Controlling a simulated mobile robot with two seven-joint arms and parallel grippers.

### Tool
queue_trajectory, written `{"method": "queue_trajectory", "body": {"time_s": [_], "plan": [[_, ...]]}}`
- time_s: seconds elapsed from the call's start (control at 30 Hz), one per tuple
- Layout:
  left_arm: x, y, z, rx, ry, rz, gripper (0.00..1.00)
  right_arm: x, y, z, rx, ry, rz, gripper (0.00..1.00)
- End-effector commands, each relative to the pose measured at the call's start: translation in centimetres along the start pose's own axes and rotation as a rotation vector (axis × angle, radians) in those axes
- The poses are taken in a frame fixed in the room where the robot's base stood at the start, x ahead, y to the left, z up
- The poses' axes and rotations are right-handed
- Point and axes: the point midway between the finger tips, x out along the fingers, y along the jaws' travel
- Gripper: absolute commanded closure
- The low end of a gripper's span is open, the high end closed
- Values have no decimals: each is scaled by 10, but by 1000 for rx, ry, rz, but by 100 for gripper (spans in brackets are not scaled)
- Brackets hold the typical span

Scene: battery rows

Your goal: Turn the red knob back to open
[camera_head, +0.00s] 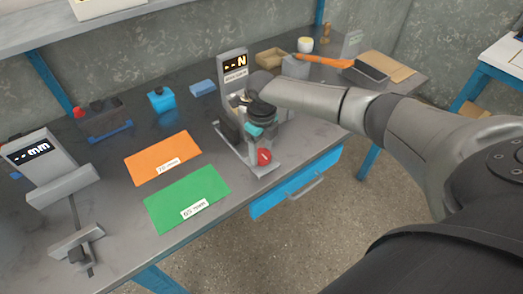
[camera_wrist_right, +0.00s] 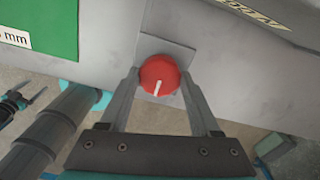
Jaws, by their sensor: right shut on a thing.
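The red knob (camera_head: 264,156) sits low on the front of the grey tester with a lit display on the bench. In the right wrist view the knob (camera_wrist_right: 160,76) is a red disc on a grey plate, and its white line points down and slightly left. My right gripper (camera_wrist_right: 160,78) is shut on the knob, one finger at each side. In the head view my right wrist hangs over the tester and hides its middle. My left gripper is not in the head view; a small dark claw-like shape at the wrist view's left edge may be it.
An orange mat (camera_head: 162,158) and a green mat (camera_head: 188,198) lie left of the tester. A second display device (camera_head: 50,165) stands at the far left. A blue drawer (camera_head: 296,187) is below.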

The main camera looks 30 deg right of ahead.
Motion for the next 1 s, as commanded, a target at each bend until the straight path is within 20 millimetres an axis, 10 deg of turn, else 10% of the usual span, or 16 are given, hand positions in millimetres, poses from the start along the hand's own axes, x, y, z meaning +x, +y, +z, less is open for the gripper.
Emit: {"method": "queue_trajectory", "body": {"time_s": [0.07, 0.1, 0.33, 0.67, 1.0], "plan": [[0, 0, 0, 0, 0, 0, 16, -1, 0, 0, -4, -1, -1, 92], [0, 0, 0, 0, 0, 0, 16, -1, 0, 1, -4, -1, -1, 33], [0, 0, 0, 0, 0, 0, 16, 0, 0, 0, -2, -1, -1, 7], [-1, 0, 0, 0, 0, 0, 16, -4, 0, 0, 0, -1, -1, 6], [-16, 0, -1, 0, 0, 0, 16, -72, -1, 1, -2, -5, -2, 6]]}}
